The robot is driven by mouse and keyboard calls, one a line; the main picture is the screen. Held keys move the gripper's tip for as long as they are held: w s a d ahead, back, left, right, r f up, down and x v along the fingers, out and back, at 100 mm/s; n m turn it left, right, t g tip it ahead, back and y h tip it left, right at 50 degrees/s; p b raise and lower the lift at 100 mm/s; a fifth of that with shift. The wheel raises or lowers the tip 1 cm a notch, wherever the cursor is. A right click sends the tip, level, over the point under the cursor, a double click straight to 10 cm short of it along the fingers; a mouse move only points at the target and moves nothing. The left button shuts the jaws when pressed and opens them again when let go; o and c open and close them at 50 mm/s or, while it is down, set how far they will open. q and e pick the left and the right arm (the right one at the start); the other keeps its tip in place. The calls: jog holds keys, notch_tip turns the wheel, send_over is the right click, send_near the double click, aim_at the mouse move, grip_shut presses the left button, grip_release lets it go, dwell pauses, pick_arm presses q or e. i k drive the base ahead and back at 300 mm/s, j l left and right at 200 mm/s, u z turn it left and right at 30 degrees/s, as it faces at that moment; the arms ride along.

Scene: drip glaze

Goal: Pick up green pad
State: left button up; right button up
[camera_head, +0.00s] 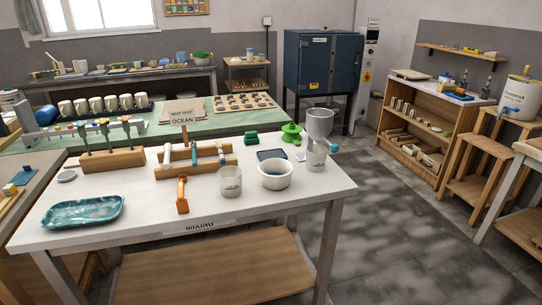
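A small dark green block (251,138), which looks like the green pad or a short stack of pads, lies at the back edge of the white table, right of the wooden rack. A brighter green piece (291,132) with a rounded top stands to its right, beside the funnel. Neither of my grippers shows in the head view.
The white table (140,215) holds a teal glazed tray (83,212), a wooden rack (195,163), an orange-handled tool (182,195), a white cup (229,181), a white bowl (275,178) and a grey funnel (319,123) over a cup. The front middle is clear.

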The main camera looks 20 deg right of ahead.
aim_at(252, 138)
jog(key=z, duration=1.25)
jog(key=i+l+z, duration=0.15)
jog(key=i+z, duration=0.3)
jog(key=i, duration=0.15)
jog(key=i+j+z, duration=0.1)
jog(key=i+z, duration=0.35)
jog(key=i, duration=0.2)
jog(key=i+l+z, duration=0.1)
jog(key=i, duration=0.65)
jog(key=i+l, duration=0.1)
jog(key=i, duration=0.65)
jog(key=i+j+u, duration=0.1)
jog(key=i+u, duration=0.55)
jog(key=u, duration=0.25)
jog(key=i+l+u, duration=0.15)
jog(key=i+u, duration=0.25)
jog(key=i+j+u, duration=0.2)
jog(key=i+u, duration=0.15)
jog(key=i, duration=0.35)
jog(key=i+u, duration=0.35)
jog(key=i, duration=0.3)
jog(key=i+z, duration=0.35)
jog(key=i, duration=1.2)
jog(key=u, duration=0.4)
jog(key=i+u, duration=0.1)
jog(key=u, duration=0.3)
jog(key=l+u, duration=0.1)
jog(key=u, duration=0.25)
jog(key=i+u, duration=0.1)
jog(key=u, duration=0.3)
